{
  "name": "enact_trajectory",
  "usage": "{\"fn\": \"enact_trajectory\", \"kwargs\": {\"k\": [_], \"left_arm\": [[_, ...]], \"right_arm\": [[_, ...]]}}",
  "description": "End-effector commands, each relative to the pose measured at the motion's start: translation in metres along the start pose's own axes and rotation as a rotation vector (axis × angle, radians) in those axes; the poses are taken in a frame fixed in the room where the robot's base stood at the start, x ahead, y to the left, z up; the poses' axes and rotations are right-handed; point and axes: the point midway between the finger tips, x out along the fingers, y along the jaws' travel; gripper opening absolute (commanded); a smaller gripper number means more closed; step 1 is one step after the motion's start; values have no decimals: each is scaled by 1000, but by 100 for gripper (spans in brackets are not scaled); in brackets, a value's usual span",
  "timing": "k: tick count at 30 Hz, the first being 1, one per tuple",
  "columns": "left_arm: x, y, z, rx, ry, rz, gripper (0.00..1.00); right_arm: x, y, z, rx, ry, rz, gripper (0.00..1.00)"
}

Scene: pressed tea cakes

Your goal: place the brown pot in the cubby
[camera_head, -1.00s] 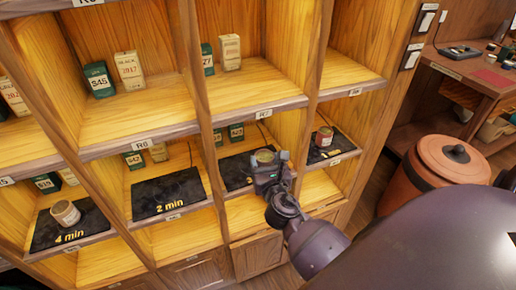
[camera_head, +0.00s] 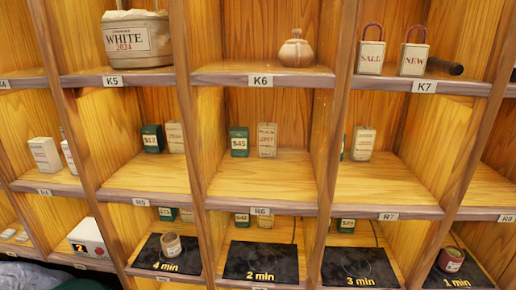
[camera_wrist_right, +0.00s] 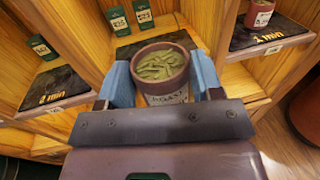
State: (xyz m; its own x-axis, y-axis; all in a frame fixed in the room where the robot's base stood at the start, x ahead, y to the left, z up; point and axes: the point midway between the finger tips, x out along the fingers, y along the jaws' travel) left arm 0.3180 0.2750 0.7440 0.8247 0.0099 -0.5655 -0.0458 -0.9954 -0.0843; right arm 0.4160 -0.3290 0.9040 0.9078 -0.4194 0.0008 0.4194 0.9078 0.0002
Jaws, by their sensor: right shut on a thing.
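The brown pot (camera_wrist_right: 164,62) has a brown rim, a pale label and green leaves inside. My right gripper (camera_wrist_right: 163,80) is shut on it, with blue fingers on both sides, in the right wrist view. The pot is upright in front of the cubby with the 3 min mat. That dark mat (camera_head: 360,268) is bare in the head view. Neither gripper shows in the head view. A small round brown jar (camera_head: 296,52) stands in cubby K6, on the upper shelf.
Another pot (camera_head: 171,244) stands on the 4 min mat, and a reddish pot (camera_head: 451,259) stands on the 1 min mat. The 2 min mat (camera_head: 262,261) is bare. Small tea boxes stand at the back of several cubbies. Wooden dividers (camera_head: 333,120) separate the cubbies.

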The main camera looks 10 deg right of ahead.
Motion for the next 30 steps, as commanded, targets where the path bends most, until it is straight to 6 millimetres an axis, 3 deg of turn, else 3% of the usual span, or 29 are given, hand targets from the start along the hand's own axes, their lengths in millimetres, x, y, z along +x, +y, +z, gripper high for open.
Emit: {"fn": "enact_trajectory", "kwargs": {"k": [4,11,22,30], "left_arm": [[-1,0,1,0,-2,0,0],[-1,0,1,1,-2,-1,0],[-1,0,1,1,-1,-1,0],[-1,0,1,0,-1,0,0]], "right_arm": [[-2,6,-5,4,2,14,32],[1,48,6,3,-3,143,32],[8,120,44,-3,-8,377,32],[15,140,66,-1,-2,435,32]]}}
